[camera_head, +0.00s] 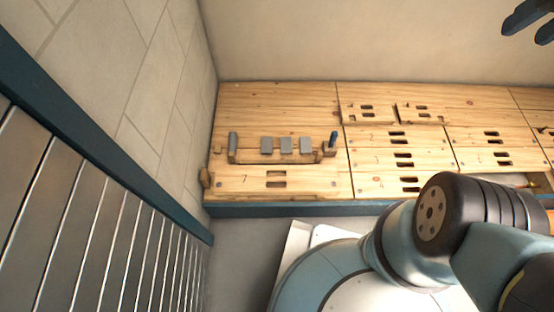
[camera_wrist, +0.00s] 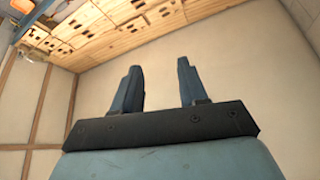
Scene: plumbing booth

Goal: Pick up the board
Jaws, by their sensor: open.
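Several flat wooden boards with paired dark slots lie on the wooden bench (camera_head: 270,95). I cannot tell which one the task means. One board marked 7 (camera_head: 240,181) is at the front left. Two smaller slotted boards (camera_head: 368,117) (camera_head: 425,119) lie on top at the back middle. My gripper (camera_head: 532,28) is at the top right, apart from the boards. In the wrist view its two blue fingers (camera_wrist: 158,68) are spread and empty, with the boards far behind at upper left.
A grey slatted panel with a dark blue rail (camera_head: 95,140) runs along the left. A tiled wall (camera_head: 130,75) stands behind it, and a plain wall (camera_head: 360,40) is behind the bench. My own arm covers the lower right.

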